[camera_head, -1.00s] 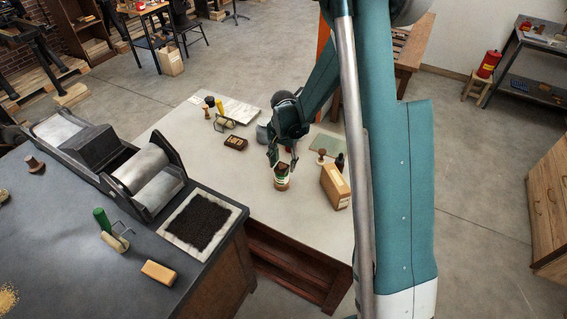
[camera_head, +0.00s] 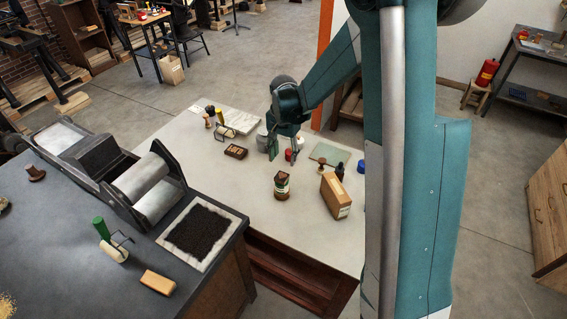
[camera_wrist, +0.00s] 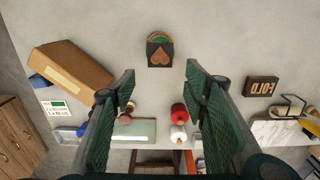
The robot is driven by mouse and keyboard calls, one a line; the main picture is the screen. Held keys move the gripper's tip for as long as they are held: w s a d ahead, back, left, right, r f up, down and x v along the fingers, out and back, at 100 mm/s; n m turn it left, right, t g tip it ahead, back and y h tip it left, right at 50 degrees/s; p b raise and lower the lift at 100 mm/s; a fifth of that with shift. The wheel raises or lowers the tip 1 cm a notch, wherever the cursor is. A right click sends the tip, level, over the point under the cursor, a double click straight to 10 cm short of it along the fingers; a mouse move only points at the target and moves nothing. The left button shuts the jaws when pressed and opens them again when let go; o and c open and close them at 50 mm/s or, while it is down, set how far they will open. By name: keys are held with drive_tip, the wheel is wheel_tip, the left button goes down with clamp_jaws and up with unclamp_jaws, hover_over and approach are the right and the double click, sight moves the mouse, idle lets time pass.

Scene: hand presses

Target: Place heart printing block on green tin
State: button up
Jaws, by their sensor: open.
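The heart printing block (camera_wrist: 160,50), a dark block with a tan heart on its face, rests on top of the green tin (camera_wrist: 159,39). In the head view the block (camera_head: 281,178) sits on the green tin (camera_head: 282,193), which stands on the pale table. My gripper (camera_head: 281,157) is behind them in the head view, apart from both. In the wrist view my gripper (camera_wrist: 160,78) is open, with nothing between its fingers, and the block and tin lie beyond the fingertips. Only a green rim of the tin shows there.
A cardboard box (camera_head: 335,195) stands right of the tin. A FOLD block (camera_head: 236,151) lies to the left. A green mat (camera_head: 329,154), a stamp (camera_head: 321,163) and a dark bottle (camera_head: 339,170) are at the back right. The table in front of the tin is clear.

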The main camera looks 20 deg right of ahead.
drive_tip(key=shift+r, duration=1.55)
drive_tip(key=s+r+n+t, duration=0.3)
drive_tip(key=s+r+n, duration=0.1)
drive_tip(key=s+r, duration=1.15)
drive_tip(key=s+r+n+t, duration=0.2)
drive_tip(key=s, duration=0.6)
drive_tip(key=s+a+r+n+t, duration=0.1)
drive_tip(key=s+r+n+t, duration=0.1)
drive_tip(key=s, duration=0.7)
drive_tip(key=shift+a+n, duration=0.25)
drive_tip(key=shift+n, duration=0.25)
drive_tip(key=shift+s, duration=0.1)
